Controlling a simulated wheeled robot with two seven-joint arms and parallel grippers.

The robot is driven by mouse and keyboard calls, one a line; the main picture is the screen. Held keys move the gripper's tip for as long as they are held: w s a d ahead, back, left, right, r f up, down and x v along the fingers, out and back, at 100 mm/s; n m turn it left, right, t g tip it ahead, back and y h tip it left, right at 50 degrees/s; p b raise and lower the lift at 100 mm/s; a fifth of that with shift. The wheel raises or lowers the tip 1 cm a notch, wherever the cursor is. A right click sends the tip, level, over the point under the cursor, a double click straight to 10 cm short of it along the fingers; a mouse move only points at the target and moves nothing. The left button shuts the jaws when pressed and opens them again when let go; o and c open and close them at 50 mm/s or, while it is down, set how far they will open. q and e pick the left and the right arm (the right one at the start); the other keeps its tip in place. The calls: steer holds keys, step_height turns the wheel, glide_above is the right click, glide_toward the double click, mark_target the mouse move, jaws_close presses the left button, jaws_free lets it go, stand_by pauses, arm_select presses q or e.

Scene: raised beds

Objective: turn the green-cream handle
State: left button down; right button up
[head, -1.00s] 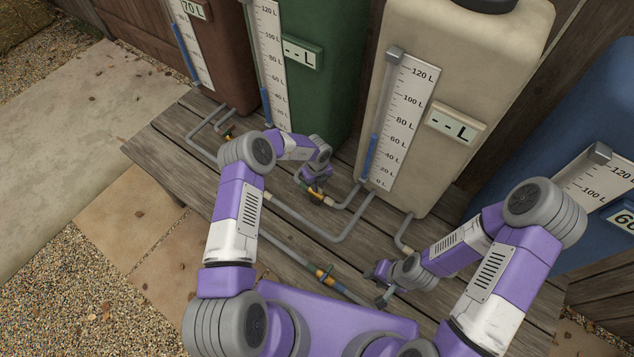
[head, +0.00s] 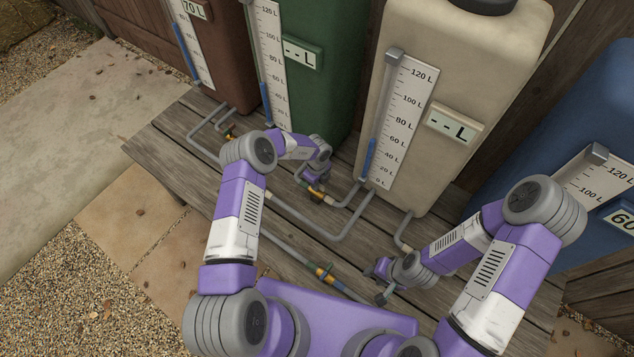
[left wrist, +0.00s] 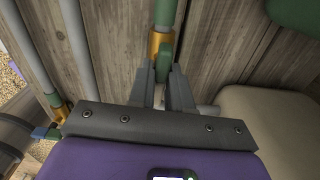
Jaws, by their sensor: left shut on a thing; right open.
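The green-cream handle (left wrist: 168,56) is a small green lever at a brass valve (left wrist: 160,44) on a grey pipe. My left gripper (left wrist: 164,78) is shut on it, with the fingers on either side in the left wrist view. In the head view my left gripper (head: 312,183) is low between the green tank (head: 330,95) and the cream tank (head: 460,60), over the brass valve, and mostly hides the handle. My right gripper (head: 376,284) is open and empty, low over the planks at the front right.
Grey pipes (head: 325,238) cross the wooden deck (head: 190,155). Another valve (head: 324,273) sits on the front pipe near my right gripper. A brown tank (head: 225,50) reads 70 L; a blue tank (head: 560,140) stands right. The green and cream displays show dashes.

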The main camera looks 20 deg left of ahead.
arm_select(q)
steer(key=c, duration=1.1)
jaws_free()
step_height(320, 180, up, 8)
steer(key=shift+f+p, duration=0.2)
steer(key=shift+p, duration=0.5)
